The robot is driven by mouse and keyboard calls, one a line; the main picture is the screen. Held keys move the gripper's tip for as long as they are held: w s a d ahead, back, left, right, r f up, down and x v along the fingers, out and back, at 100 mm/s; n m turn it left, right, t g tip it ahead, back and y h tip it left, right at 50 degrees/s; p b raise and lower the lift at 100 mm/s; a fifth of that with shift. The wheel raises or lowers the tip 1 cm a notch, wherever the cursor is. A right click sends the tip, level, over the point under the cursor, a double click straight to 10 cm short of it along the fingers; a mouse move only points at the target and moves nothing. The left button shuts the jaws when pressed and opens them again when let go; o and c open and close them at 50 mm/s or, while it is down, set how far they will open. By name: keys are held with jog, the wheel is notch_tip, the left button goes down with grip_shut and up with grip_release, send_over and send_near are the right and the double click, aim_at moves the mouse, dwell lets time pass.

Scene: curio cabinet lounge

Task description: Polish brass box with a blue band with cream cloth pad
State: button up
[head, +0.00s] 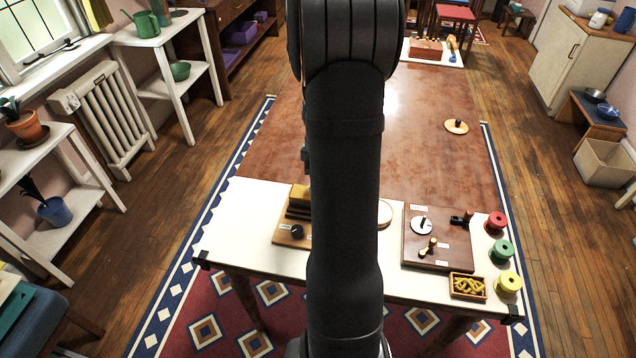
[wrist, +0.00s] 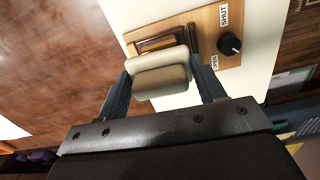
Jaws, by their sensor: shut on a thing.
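In the wrist view my gripper (wrist: 162,86) is shut on the cream cloth pad (wrist: 160,62), a rounded pad held between the two blue-grey fingers. The pad is over or close to the near end of a wooden board (wrist: 204,22); whether it touches cannot be told. In the head view my arm hides the gripper and the pad. I cannot make out a brass box with a blue band in either view; the arm or the pad may hide it.
The wooden board carries slats and a black knob (wrist: 230,43) marked SHUT and OPEN. On the white tabletop (head: 235,215) are a dark board with fittings (head: 437,252), a tray of yellow pieces (head: 467,287), and red (head: 496,222), green (head: 501,251) and yellow spools (head: 508,283).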

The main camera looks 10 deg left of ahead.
jog(key=shift+r, duration=2)
jog(key=shift+f, duration=0.2)
